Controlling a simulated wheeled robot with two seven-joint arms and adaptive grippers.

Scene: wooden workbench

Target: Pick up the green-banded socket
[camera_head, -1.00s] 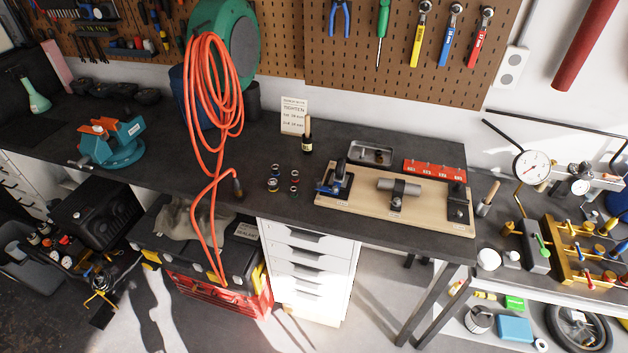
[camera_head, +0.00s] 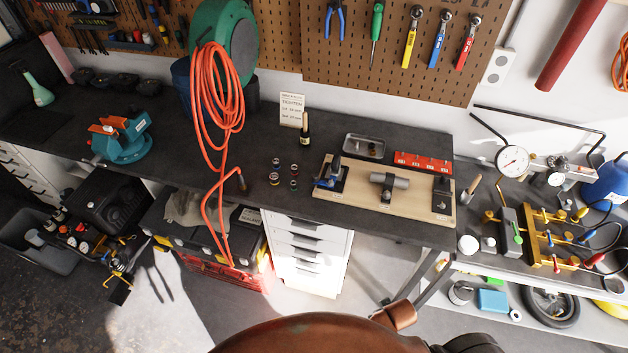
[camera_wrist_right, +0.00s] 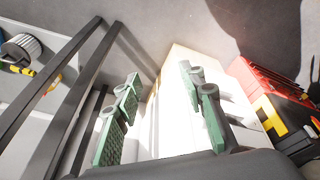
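Several small sockets stand in a loose cluster on the dark workbench (camera_head: 240,150) in the head view. The one at the front right (camera_head: 294,185) may be the green-banded socket, but the bands are too small to tell surely. Its neighbours are a front left socket (camera_head: 274,180), a back left socket (camera_head: 276,163) and a back right socket (camera_head: 293,168). My right gripper (camera_wrist_right: 160,115) shows in the right wrist view with its green padded fingers apart and nothing between them. It is away from the sockets, facing the drawers and floor. My left gripper is not in view.
A wooden fixture board (camera_head: 330,197) lies right of the sockets, with a metal tray (camera_head: 364,145) and red rack (camera_head: 423,163) behind. A small bottle (camera_head: 305,132) and sign (camera_head: 292,108) stand behind. An orange hose (camera_head: 217,150) hangs at left. White drawers (camera_head: 306,262) stand below.

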